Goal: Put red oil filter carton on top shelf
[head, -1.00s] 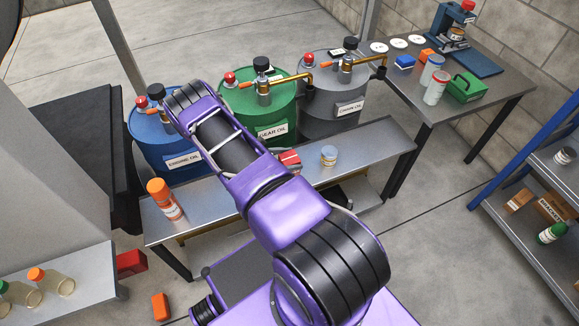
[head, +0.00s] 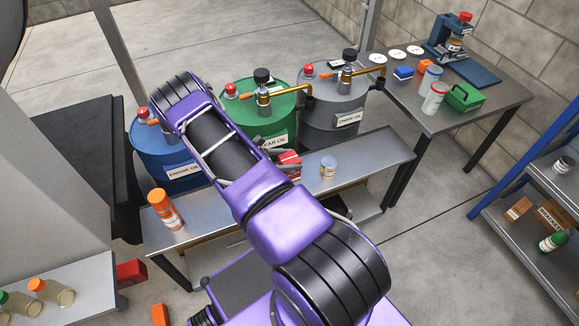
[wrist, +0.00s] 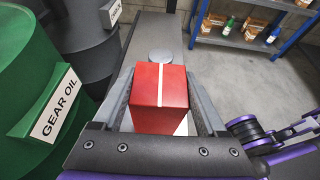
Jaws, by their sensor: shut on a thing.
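The red carton with a white stripe (wrist: 150,105) is between the two fingers of my gripper (wrist: 160,78), which is shut on it. In the head view the red carton (head: 289,162) shows just past my arm, above the metal bench and in front of the green drum. My arm hides part of the gripper there. The blue-framed shelf unit (head: 524,171) stands at the far right, only partly in view. Its upper board (head: 563,182) holds a small dark-lidded jar. The shelf also shows at the top of the wrist view (wrist: 232,40).
A worktable (head: 395,104) with several items is at the back right. Open floor (head: 428,232) lies between bench and shelf.

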